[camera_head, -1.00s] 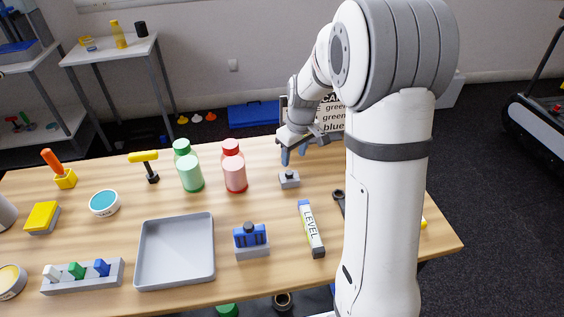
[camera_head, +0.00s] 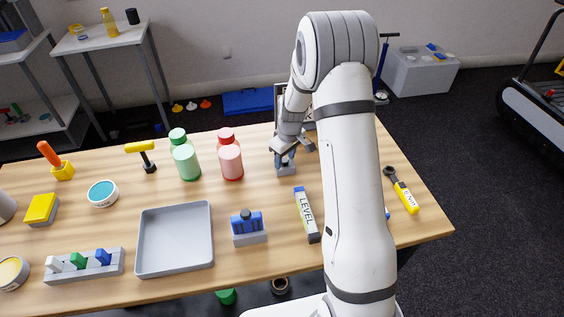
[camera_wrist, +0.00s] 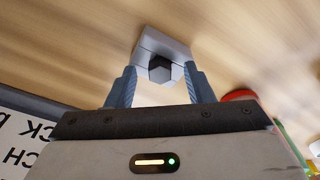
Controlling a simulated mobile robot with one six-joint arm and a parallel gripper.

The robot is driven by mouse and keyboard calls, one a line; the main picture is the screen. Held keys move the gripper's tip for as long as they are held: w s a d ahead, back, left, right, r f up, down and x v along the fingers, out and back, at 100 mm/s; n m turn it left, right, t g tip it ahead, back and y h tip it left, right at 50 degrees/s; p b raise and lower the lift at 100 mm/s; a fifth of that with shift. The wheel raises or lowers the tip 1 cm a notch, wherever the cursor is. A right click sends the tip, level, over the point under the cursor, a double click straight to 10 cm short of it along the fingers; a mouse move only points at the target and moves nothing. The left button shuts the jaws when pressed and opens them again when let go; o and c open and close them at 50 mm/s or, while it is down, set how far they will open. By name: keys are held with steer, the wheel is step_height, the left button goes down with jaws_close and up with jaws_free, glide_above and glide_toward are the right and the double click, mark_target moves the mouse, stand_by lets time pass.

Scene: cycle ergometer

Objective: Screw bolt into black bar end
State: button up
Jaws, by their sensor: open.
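A small grey block (camera_head: 286,169) stands on the wooden table beyond the level. In the wrist view the block (camera_wrist: 150,44) carries a dark six-sided bolt head (camera_wrist: 160,69). My gripper (camera_head: 285,156) is down at the block in the head view. In the wrist view its two blue fingers (camera_wrist: 160,76) are apart, one on each side of the bolt head. I cannot tell whether they touch it. The bolt's shank is hidden, and I cannot make out the black bar end.
A red bottle (camera_head: 230,158) and a green bottle (camera_head: 185,160) stand left of my gripper. The level (camera_head: 307,214) lies in front of the block. A yellow-handled wrench (camera_head: 402,192) lies right of my arm. A grey tray (camera_head: 175,238) is empty.

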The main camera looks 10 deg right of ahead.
steer(key=shift+c, duration=0.5)
jaws_close()
